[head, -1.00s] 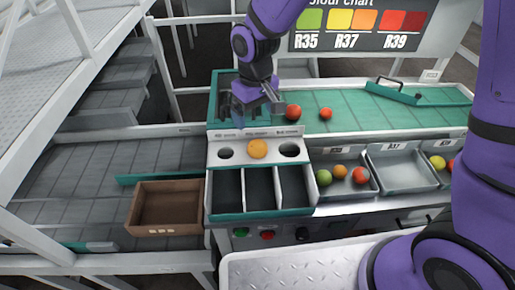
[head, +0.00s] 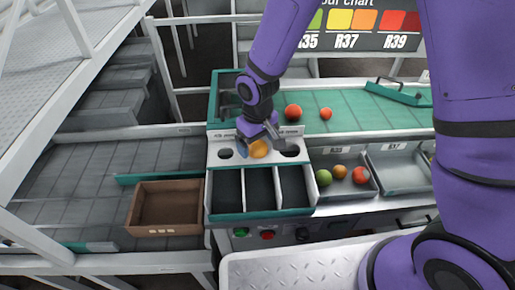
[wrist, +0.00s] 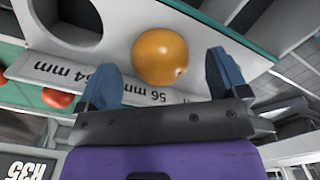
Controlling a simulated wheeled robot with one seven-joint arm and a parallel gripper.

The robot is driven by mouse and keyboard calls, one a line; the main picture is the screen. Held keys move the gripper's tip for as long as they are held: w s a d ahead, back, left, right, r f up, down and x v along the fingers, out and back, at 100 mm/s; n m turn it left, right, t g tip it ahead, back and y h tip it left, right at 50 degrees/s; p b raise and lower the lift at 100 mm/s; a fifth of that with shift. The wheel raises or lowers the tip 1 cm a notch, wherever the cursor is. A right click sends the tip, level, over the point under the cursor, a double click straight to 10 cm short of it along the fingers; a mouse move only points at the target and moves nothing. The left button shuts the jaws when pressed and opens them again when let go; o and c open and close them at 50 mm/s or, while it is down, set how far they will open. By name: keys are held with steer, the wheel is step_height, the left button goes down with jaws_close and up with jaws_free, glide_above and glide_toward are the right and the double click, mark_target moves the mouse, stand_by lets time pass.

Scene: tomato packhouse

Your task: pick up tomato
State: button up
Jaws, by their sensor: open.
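An orange tomato (head: 259,149) sits at the middle hole of the white sizing plate (head: 213,154). My gripper (head: 258,142) is open just above and behind it. In the wrist view the orange tomato (wrist: 160,56) lies ahead of and between my two blue fingers (wrist: 166,78), with a gap at each side. The fingers do not appear to touch it. The tomato covers the middle hole, and part of the plate's label strip is hidden by my gripper.
Two red tomatoes (head: 293,112) lie on the green belt (head: 365,118) behind the plate. A three-part bin (head: 261,214) stands in front. A brown crate (head: 165,230) is at left. A grey tray (head: 330,190) with several tomatoes and an emptier tray (head: 402,178) are at right.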

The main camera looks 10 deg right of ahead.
steer(key=shift+f, duration=0.4)
steer(key=c, duration=0.8)
steer(key=shift+o, duration=0.2)
